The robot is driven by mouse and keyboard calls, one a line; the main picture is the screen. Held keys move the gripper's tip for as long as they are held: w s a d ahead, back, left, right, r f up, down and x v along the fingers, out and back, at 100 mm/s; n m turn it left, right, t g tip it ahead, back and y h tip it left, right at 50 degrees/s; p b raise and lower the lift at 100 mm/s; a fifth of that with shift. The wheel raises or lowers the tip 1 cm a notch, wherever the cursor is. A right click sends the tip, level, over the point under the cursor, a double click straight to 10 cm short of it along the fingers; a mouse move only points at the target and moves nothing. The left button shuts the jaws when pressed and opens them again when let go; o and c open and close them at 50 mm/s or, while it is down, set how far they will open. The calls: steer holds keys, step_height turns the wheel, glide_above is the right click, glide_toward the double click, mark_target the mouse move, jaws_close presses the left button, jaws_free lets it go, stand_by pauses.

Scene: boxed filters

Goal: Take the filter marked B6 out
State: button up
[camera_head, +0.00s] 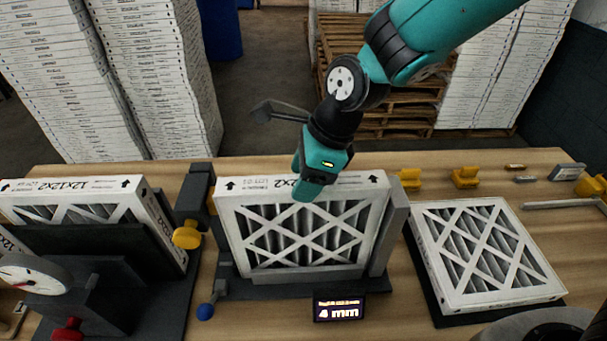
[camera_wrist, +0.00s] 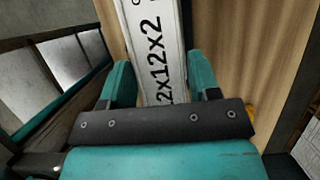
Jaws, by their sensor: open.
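A white-framed filter (camera_head: 290,236) with a criss-cross front stands upright in the middle holder, its top edge marked "12x12x2" with arrows. My gripper (camera_head: 312,190) is over that top edge, right of its middle, with one finger in front of it. In the wrist view, the fingers of my open gripper (camera_wrist: 162,78) are on either side of the filter's edge (camera_wrist: 150,35), with a gap at least on the right. Another filter (camera_head: 480,252) lies at the right, and one more (camera_head: 90,212) stands in the left fixture. I cannot read a B6 mark on any of them.
The middle holder has a grey right post (camera_head: 390,240), a dark left post with a yellow knob (camera_head: 187,234), and a display (camera_head: 338,308) reading 4 mm. A dial gauge (camera_head: 32,275) stands front left. Yellow blocks (camera_head: 465,177) and small tools sit back right on the wooden table (camera_head: 430,180).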

steer(key=shift+r+p, duration=2.35)
steer(key=shift+r, duration=0.2)
steer(key=o, duration=0.6)
steer(key=shift+c, duration=0.2)
steer(key=b+v, duration=0.3)
steer(key=v, duration=1.4)
steer(key=s+d+f+n+b, duration=0.2)
steer(key=s+f+n+b, duration=0.4)
steer(key=s+f+n, duration=0.2)
steer(key=s+d+f+n+b, duration=0.2)
steer(key=s+f+n+b, duration=0.5)
steer(key=f+n, duration=0.5)
steer(key=s+n, duration=0.1)
steer(key=n, duration=0.4)
steer(key=shift+d+f+n+b, duration=0.3)
steer(key=shift+d+f, duration=0.05)
steer(key=shift+f, duration=0.05)
